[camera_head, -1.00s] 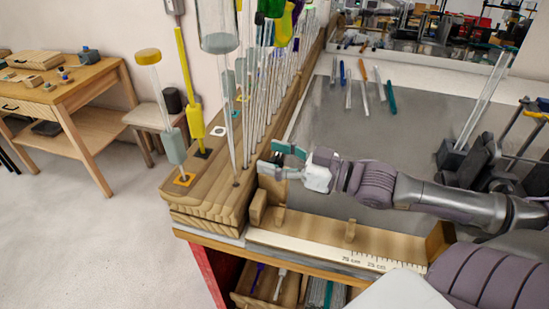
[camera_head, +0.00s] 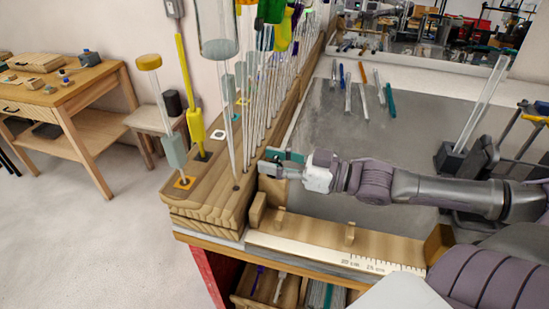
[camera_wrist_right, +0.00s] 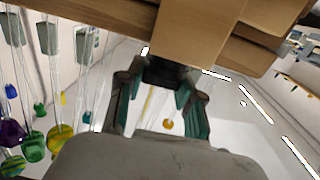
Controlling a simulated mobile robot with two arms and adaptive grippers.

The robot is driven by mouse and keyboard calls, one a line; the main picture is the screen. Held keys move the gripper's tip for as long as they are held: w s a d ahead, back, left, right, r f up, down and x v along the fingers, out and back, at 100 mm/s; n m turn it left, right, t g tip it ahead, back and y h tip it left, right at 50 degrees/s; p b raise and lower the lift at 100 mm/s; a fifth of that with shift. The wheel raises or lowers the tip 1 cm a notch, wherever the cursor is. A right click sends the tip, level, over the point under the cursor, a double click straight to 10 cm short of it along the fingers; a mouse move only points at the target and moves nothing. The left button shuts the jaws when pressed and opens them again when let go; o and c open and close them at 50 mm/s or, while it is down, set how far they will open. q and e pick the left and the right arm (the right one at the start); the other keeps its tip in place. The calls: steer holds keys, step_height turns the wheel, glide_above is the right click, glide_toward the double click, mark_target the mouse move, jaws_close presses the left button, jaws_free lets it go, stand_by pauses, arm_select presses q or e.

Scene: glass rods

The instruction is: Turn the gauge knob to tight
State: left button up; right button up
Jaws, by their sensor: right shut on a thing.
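The gauge (camera_head: 330,244) is a long wooden piece with pegs and a white scale along the bench's front edge. In the right wrist view a dark round knob (camera_wrist_right: 168,72) sits against a wooden block (camera_wrist_right: 195,35) and between my right gripper's teal-padded fingers (camera_wrist_right: 160,98). In the head view my right gripper (camera_head: 273,164) is at the gauge's left end, by the wooden rack, and hides the knob there. It is shut on the knob. Any tight mark and the knob's setting cannot be read. My left gripper is not in view.
A wooden rack (camera_head: 215,205) with several upright glass rods and coloured tools stands close left of my right gripper. Loose rods and tools (camera_head: 365,90) lie at the back of the grey bench top. A black holder (camera_head: 450,158) with tall rods stands at right.

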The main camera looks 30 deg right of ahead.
steer(key=shift+n+g+y, duration=0.3)
steer(key=shift+y, duration=0.1)
steer(key=o, duration=1.2)
steer(key=shift+v, duration=1.05)
steer(key=v, duration=1)
